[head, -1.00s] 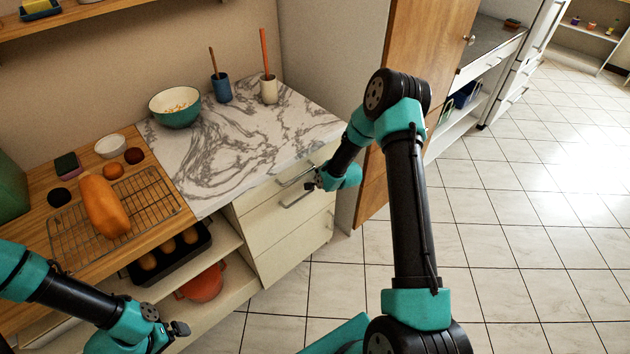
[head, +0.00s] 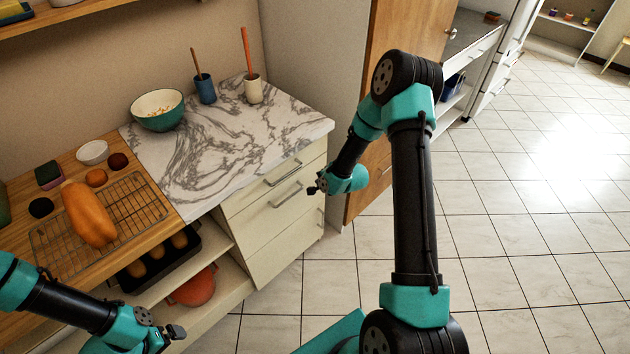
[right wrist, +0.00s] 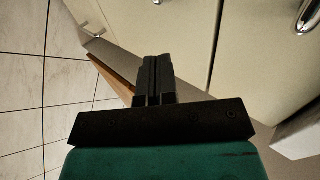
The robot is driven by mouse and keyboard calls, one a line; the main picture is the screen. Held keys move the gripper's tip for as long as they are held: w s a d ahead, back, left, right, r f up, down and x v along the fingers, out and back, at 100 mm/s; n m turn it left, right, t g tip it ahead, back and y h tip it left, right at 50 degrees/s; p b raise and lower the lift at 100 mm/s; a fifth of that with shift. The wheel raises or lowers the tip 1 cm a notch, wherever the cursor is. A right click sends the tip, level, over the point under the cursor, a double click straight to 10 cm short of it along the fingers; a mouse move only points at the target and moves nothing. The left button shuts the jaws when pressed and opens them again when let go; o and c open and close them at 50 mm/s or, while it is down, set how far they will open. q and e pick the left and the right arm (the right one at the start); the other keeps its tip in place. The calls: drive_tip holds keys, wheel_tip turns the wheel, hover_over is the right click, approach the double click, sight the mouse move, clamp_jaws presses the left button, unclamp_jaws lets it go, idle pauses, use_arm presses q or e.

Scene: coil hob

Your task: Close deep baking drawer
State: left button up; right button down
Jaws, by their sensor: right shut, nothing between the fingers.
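The cream drawer unit (head: 262,222) stands under the marble counter. Its tall lowest front (head: 283,250) looks like the deep drawer, and I see no clear gap around it in the head view. The upper fronts carry a top bar handle (head: 283,173) and a second bar handle (head: 287,195). My right gripper (head: 313,190) is shut and empty, just right of the second handle and apart from it. In the right wrist view its fingers (right wrist: 154,78) point toward the cream fronts (right wrist: 180,35), with a metal handle (right wrist: 308,18) at upper right. My left gripper (head: 176,331) is at lower left; its jaws are unclear.
An open shelf left of the drawers holds a dark tray (head: 160,255) and an orange pot (head: 192,288). A wooden door (head: 395,50) stands behind my right arm. The tiled floor (head: 530,240) to the right is clear.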

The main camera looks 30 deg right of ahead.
drive_tip(key=v, duration=0.6)
drive_tip(key=shift+f, duration=0.1)
drive_tip(key=shift+a, duration=0.1)
drive_tip(key=s+a+f+n+g, duration=0.4)
drive_tip(key=s+a+n, duration=0.3)
drive_tip(key=s+a, duration=0.2)
drive_tip(key=s+a+f+n+g+y, duration=0.1)
drive_tip(key=s+a+f+n+g, duration=0.3)
drive_tip(key=s+a, duration=0.6)
drive_tip(key=a+n, duration=0.1)
drive_tip(key=n, duration=0.1)
drive_tip(key=shift+f+n+y, duration=0.2)
drive_tip(key=shift+n+y, duration=0.1)
drive_tip(key=shift+n, duration=0.1)
